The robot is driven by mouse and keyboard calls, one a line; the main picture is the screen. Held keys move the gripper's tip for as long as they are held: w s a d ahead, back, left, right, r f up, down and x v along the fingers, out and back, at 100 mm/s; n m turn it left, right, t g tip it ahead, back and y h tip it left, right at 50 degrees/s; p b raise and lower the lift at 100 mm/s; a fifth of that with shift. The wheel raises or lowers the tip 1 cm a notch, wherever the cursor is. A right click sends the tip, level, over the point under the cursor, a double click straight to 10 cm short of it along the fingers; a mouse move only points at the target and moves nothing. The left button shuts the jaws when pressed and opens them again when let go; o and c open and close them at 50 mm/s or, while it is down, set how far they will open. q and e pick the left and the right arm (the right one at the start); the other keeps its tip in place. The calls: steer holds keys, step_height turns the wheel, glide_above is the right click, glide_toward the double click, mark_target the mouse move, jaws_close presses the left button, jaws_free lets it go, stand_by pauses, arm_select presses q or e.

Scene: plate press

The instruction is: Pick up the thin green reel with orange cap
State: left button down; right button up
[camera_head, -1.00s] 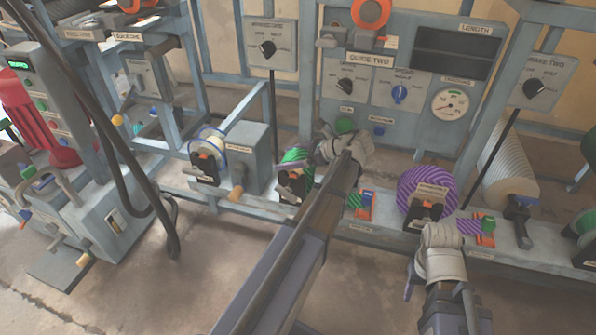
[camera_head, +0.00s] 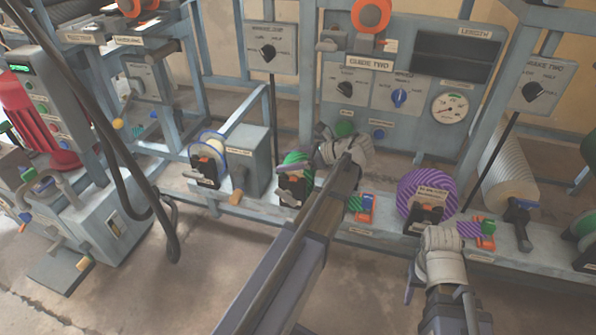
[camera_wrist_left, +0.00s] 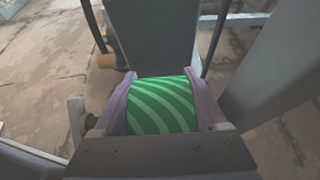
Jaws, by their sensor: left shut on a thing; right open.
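The green striped reel (camera_head: 298,158) sits at the black stand with orange parts on the bench rail, left of centre in the head view. My left gripper (camera_head: 303,165) is shut on it. In the left wrist view the reel (camera_wrist_left: 163,106) fills the gap between the two purple fingers, with light and dark green stripes. No orange cap shows in that view. My left wrist partly covers the reel's right side in the head view. My right gripper (camera_head: 411,283) is open and empty, low in front of the rail; its fingers are only partly visible.
A purple striped reel (camera_head: 427,188) stands on the rail to the right. A small orange and green block (camera_head: 363,206) lies between the two reels. A white reel with a blue rim (camera_head: 208,152) is at the left, beside a grey box (camera_head: 246,158).

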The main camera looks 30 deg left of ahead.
arm_select(q)
steer(key=shift+r, duration=0.1)
step_height(320, 180, up, 7)
steer(key=p, duration=0.7)
steer(key=w+d, duration=0.4)
steer(key=d, duration=1.3)
steer(key=shift+d, duration=0.25)
